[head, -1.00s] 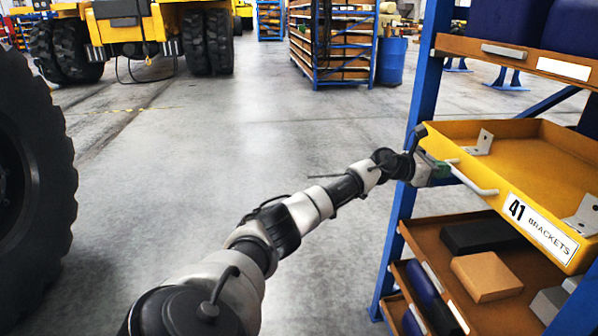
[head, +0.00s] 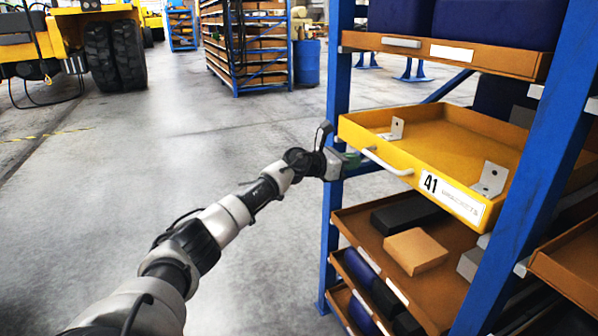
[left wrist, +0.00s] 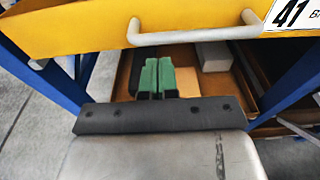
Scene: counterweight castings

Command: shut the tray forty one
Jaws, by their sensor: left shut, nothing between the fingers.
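The yellow tray (head: 455,150) labelled 41 is drawn out of the blue rack, with its inside visible in the head view. Two grey metal brackets, one at the back left (head: 396,129) and one at the right (head: 490,180), lie in it. Its white handle (head: 386,162) is on the front face, left of the label. My left gripper (head: 352,160) is shut and empty, by the handle's left end. In the left wrist view its green fingers (left wrist: 156,78) lie together, below the tray front (left wrist: 75,28) and handle (left wrist: 190,37) in the picture. Contact cannot be told. My right gripper is not in view.
Below is a brown tray (head: 345,221) with a tan box (head: 415,250) and dark blocks. Above is another brown tray (head: 500,60) holding blue bins. A blue rack post (head: 530,190) stands at the right. Open concrete floor (head: 160,160) lies to the left.

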